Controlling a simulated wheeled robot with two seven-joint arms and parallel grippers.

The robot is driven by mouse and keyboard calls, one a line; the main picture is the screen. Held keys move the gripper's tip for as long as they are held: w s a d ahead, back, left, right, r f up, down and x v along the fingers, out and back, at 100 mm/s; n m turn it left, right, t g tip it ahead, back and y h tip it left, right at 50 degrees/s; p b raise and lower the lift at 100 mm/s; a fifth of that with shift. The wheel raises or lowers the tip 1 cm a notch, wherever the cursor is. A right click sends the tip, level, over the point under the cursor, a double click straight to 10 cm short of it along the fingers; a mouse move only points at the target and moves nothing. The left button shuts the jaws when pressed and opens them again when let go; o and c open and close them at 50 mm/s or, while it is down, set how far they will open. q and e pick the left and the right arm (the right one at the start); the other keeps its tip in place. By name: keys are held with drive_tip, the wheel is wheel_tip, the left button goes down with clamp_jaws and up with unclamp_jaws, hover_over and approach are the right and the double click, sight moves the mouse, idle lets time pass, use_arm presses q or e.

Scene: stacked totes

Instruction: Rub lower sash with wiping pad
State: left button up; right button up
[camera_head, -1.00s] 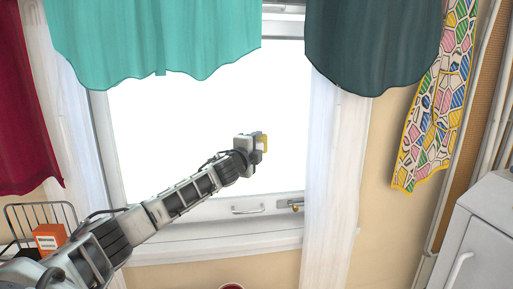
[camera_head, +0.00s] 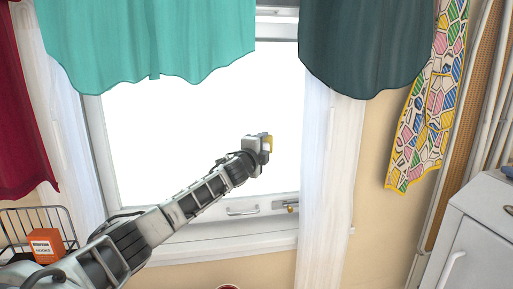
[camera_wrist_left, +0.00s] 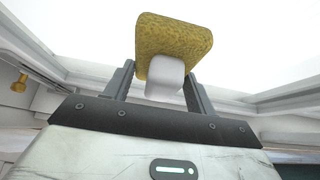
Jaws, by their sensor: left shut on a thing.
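The lower sash (camera_head: 222,211) is a white window frame around a bright pane, with a handle and a brass latch on its bottom rail. My left gripper (camera_head: 264,146) is in front of the right part of the pane, above the bottom rail. It is shut on the wiping pad (camera_head: 269,144), which is yellow with a white grip block. In the left wrist view the yellow pad (camera_wrist_left: 174,36) sits beyond the fingers, with its white block (camera_wrist_left: 165,78) between them. I cannot tell whether the pad touches the glass. My right gripper is not in view.
Teal (camera_head: 150,40) and dark green (camera_head: 365,45) curtains hang across the window top. A patterned cloth (camera_head: 428,110) hangs at right. A wire basket (camera_head: 30,225) with an orange box (camera_head: 46,244) stands lower left. A white cabinet (camera_head: 480,235) stands lower right.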

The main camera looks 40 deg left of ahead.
sight(277, 141)
use_arm(q)
drive_tip(key=shift+w+d, duration=0.5)
drive_tip(key=shift+w, duration=0.25)
drive_tip(key=shift+w+d, duration=0.5)
drive_tip(key=shift+w, duration=0.2)
drive_tip(key=shift+w+d+b, duration=0.35)
drive_tip(key=shift+w+d, duration=0.8)
drive_tip(key=shift+w, duration=0.3)
drive_tip(key=shift+a+r, duration=0.15)
drive_tip(key=shift+s+a+p, duration=0.7)
drive_tip(key=shift+s+p, duration=0.15)
drive_tip(key=shift+p, duration=0.05)
drive_tip(key=shift+s+a, duration=0.35)
drive_tip(key=shift+s, duration=0.1)
drive_tip(key=shift+s+a+p, duration=0.15)
drive_tip(key=shift+s+p, duration=0.05)
drive_tip(key=shift+p, duration=0.15)
drive_tip(key=shift+s+a+p, duration=0.35)
drive_tip(key=shift+s, duration=0.15)
drive_tip(key=shift+s+a+p, duration=0.4)
drive_tip(key=shift+s+a, duration=0.25)
drive_tip(key=shift+s, duration=0.3)
drive_tip(key=shift+s+a+p, duration=0.4)
drive_tip(key=shift+s+a, duration=0.75)
drive_tip(key=shift+s, duration=0.1)
